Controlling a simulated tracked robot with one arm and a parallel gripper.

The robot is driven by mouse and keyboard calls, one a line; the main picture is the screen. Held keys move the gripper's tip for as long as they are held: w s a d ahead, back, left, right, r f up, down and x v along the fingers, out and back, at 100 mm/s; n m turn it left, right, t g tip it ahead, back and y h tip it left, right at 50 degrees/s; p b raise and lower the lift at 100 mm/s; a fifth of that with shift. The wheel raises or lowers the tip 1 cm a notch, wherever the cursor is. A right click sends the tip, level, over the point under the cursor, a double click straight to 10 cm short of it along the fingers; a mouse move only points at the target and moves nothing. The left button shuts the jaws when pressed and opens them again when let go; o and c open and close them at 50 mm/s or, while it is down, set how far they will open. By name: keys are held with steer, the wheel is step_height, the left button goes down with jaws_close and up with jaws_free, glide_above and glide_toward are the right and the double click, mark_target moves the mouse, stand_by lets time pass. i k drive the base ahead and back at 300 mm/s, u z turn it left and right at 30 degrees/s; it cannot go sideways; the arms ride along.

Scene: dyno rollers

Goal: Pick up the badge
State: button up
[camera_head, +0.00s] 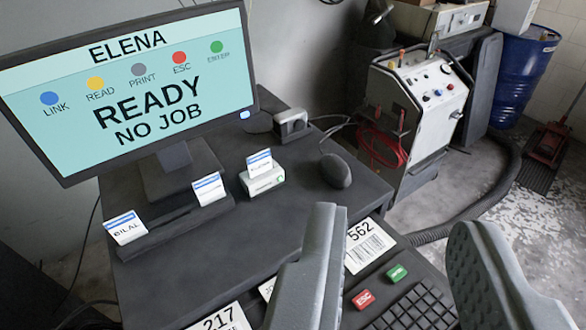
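Three white badges with a blue stripe show on the dark desk. One badge (125,228), marked BILAL, stands at the left end of a low black rack (175,230). A second badge (209,188) stands at the rack's right end; its name is too small to read. A third badge (259,163) stands upright in a small white reader (263,181) right of the rack; its name is also unreadable. My gripper (397,219) is open and empty, its two grey fingers wide apart in the foreground. The badges are beyond and left of the left finger.
A monitor (130,85) reads ELENA, READY, NO JOB. Number labels (366,246), red ESC (364,299) and green (397,273) keys and a keyboard (420,308) are in front. A wheeled cabinet (430,110) stands beyond.

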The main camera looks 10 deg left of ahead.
mark_target(258, 164)
steer(key=z, duration=2.4)
steer(key=k, duration=1.35)
steer(key=u, duration=2.05)
steer(key=i, duration=1.05)
steer(key=z, duration=0.05)
